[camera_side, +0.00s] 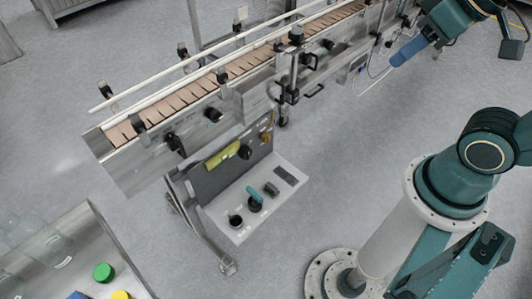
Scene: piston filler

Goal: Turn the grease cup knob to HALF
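A small stand in the middle carries a sloped dark panel (215,178) and a light lower plate (226,236). The lower plate holds a round black knob (236,220), a dark control with a teal handle (254,193), a black block (271,189) and a dark flat rectangle (285,175). The sloped panel has another black knob (245,152). Labels are too small to read, so I cannot tell which is the grease cup knob or where it points. My gripper (408,52) is at the upper right, well away from the panel; its finger opening cannot be made out.
A conveyor (222,80) with brown slats and white rails runs diagonally behind the stand. A metal-walled table at the lower left holds a green cap (103,272) and a yellow cap (121,295). Grey floor (325,160) is clear between the stand and my arm.

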